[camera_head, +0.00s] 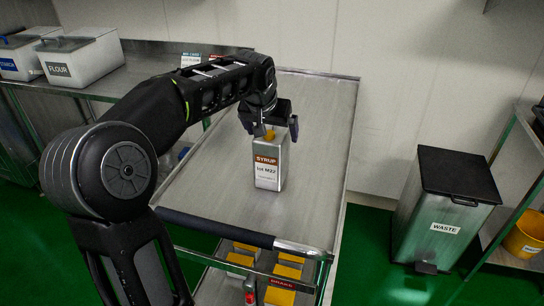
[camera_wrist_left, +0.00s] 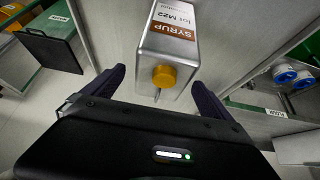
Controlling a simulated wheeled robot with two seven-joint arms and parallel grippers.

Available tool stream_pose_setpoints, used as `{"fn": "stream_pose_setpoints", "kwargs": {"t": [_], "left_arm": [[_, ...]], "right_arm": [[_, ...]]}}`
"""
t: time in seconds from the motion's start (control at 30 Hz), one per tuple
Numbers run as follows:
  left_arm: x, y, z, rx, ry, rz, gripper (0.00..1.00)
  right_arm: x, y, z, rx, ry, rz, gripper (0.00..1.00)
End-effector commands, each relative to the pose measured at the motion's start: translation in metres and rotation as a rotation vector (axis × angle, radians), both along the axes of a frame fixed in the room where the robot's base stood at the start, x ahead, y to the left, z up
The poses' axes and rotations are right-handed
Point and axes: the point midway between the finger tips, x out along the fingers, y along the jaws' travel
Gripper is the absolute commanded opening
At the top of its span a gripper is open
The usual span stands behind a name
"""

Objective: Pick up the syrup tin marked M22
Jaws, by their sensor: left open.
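The syrup tin (camera_head: 268,165) is a silver box with a brown SYRUP band, a white label reading lot M22 and a yellow cap. It stands upright on the metal cart top (camera_head: 322,150). My left gripper (camera_head: 270,128) is open at the top of the tin, its fingers to either side. In the left wrist view the tin (camera_wrist_left: 172,50) lies ahead, its yellow cap between the two spread fingers of the gripper (camera_wrist_left: 158,85). Gaps show between the fingers and the tin there. My right gripper is not in view.
The cart's lower shelf holds several yellow-topped items (camera_head: 280,297). A bench at the left carries a FLOUR bin (camera_head: 85,58) and another bin (camera_head: 20,55). A WASTE bin (camera_head: 445,205) stands right of the cart. The cart top around the tin is clear.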

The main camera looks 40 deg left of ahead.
Motion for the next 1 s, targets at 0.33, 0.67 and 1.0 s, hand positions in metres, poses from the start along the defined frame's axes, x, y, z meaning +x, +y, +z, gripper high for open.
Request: {"fn": "stream_pose_setpoints", "kwargs": {"t": [0.33,0.67,1.0], "left_arm": [[0.019,0.008,-0.039,-0.001,0.003,0.0,0.96],[0.021,0.009,-0.043,0.0,0.001,0.0,0.96],[0.021,0.009,-0.043,0.0,0.001,0.0,0.96]], "right_arm": [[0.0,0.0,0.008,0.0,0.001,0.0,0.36],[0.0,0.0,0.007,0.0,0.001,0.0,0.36],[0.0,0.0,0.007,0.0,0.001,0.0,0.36]]}}
